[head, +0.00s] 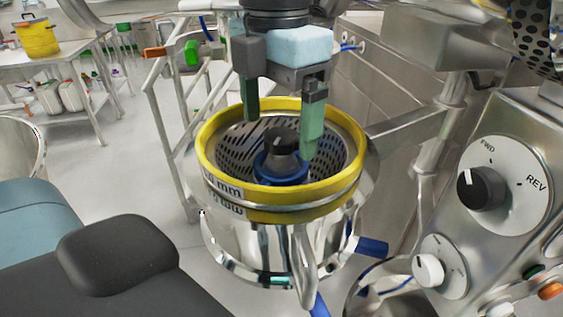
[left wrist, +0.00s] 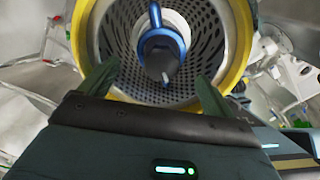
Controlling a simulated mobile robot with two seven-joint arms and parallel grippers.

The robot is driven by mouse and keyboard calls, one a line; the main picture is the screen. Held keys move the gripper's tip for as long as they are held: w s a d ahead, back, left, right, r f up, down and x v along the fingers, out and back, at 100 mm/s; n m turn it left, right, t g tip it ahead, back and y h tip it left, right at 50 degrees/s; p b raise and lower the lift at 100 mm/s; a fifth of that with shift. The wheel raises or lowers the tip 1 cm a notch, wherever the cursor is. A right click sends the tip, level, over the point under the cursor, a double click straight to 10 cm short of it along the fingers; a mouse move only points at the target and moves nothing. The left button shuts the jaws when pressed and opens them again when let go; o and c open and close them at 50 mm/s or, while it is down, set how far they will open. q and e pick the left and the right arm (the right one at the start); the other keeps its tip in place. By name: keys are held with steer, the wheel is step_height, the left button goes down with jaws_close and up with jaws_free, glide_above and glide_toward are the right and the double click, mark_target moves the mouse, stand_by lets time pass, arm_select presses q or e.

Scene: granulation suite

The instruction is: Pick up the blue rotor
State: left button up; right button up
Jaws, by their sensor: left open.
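The blue rotor (head: 281,168) sits inside a perforated metal screen (head: 237,150) ringed by a yellow band (head: 206,150). It has a dark grey knob-like top with a light mark. My left gripper (head: 282,128) is open above the screen, its two green fingers apart on either side of the rotor's top in the head view. In the left wrist view the rotor (left wrist: 162,45) shows beyond the open fingers (left wrist: 152,82), and I see no contact. The rotor's underside is hidden. My right gripper is not in view.
A control panel with a FWD/REV dial (head: 482,188) and a smaller white knob (head: 428,270) stands at the right. A metal rail frame (head: 172,130) is behind the screen. A yellow bucket (head: 37,37) stands on a table at the far left.

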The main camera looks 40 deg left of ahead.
mark_target(277, 136)
arm_select(q)
steer(key=shift+w+f, duration=0.1)
steer(key=shift+f, duration=0.5)
steer(key=f+p, duration=0.1)
steer(key=f, duration=0.2)
steer(key=shift+s+f, duration=0.15)
steer(key=shift+s, duration=0.05)
steer(key=shift+f, duration=0.45)
steer(key=shift+c, duration=0.7)
steer(key=c, duration=1.1)
step_height(277, 136, up, 9)
steer(key=shift+r+b, duration=0.1)
steer(key=shift+b, duration=0.25)
steer(key=shift+r, duration=0.45)
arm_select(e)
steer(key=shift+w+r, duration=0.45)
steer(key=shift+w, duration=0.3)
